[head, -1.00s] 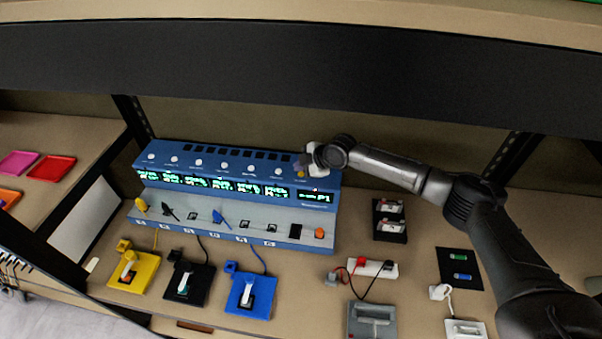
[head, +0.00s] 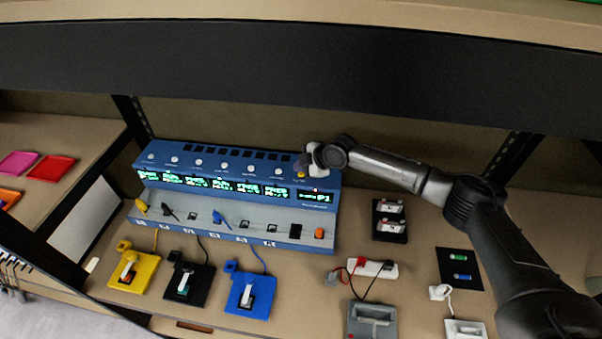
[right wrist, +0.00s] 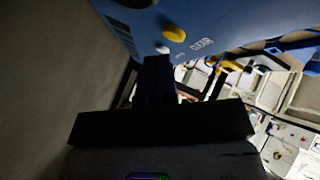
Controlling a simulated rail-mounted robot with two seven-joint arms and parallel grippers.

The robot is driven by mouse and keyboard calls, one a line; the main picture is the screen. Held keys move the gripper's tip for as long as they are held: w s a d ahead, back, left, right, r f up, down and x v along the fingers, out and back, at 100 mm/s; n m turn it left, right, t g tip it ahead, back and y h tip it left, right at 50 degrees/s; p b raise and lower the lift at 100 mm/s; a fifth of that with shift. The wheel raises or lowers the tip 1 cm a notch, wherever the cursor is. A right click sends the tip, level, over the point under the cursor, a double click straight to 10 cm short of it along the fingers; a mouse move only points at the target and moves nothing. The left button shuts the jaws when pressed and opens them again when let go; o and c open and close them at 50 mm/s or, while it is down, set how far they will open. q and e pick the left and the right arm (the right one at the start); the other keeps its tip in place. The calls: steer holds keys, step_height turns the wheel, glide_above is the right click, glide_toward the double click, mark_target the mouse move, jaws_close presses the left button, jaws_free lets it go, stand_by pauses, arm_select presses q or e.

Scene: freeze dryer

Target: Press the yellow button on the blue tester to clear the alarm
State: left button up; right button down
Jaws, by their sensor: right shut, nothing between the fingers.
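The blue tester (head: 318,222) stands on the bench in the head view, with a row of knobs and lit green displays. Its yellow button (head: 300,175) is at the right end of the upper panel. In the right wrist view the yellow button (right wrist: 173,33) shows beside the word CLEAR. My right gripper (head: 303,162) is shut and empty, close to the button at the tester's top right. Its dark fingers (right wrist: 158,72) show just below the button in the right wrist view, apparently apart from it. My left gripper is not in view.
Yellow (head: 145,278), black (head: 202,288) and blue (head: 262,298) pads with clamps lie in front of the tester. A white block with red and black leads (head: 376,268) and a grey box (head: 372,322) are to the right. A dark shelf beam (head: 300,90) runs above.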

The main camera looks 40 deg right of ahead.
stand_by(0.4)
steer(key=shift+f, duration=0.15)
steer(key=shift+f, duration=0.3)
stand_by(0.3)
steer(key=shift+f, duration=0.1)
stand_by(0.4)
steer(key=shift+r, duration=0.4)
steer(key=shift+r+p, duration=0.2)
steer(key=shift+p, duration=0.1)
